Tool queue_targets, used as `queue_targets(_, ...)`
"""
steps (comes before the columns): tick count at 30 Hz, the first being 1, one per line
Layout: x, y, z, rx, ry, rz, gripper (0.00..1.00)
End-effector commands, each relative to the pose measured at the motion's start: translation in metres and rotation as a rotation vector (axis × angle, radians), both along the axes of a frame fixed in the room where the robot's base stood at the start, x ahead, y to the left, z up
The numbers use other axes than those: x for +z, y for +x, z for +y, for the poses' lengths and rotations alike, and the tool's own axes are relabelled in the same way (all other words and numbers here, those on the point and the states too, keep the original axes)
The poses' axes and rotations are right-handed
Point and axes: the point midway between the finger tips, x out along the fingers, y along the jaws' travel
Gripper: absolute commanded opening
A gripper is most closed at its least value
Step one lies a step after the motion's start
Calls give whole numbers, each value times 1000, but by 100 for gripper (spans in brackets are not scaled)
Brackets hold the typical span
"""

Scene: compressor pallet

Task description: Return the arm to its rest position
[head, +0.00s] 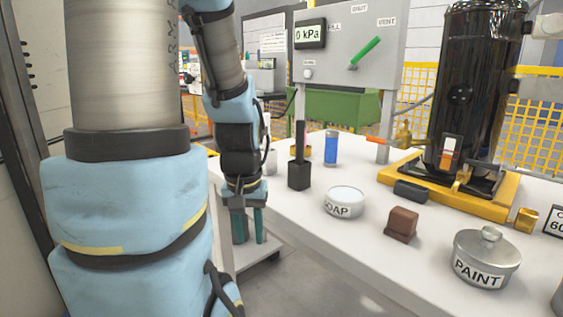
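My arm comes down from the top of the head view, with a large blue-and-metal link filling the left side. My gripper (250,230) hangs pointing down by the left edge of the white table (300,222). Its two green fingers stand apart with a gap between them, and nothing shows between them. How near the gripper is to the table edge in depth is hard to tell.
The table holds a black brush-like tool (299,165), a blue can (331,148), a soap tin (344,202), a brown block (402,224), a paint tin (486,260) and a black compressor (472,75) on a yellow pallet (480,203). A grey gauge panel (385,45) stands behind.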

Motion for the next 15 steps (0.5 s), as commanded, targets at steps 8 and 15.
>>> queue_targets(8,45,0,0,0,0,0,35)
queue_targets(15,109,0,0,0,0,-1,35)
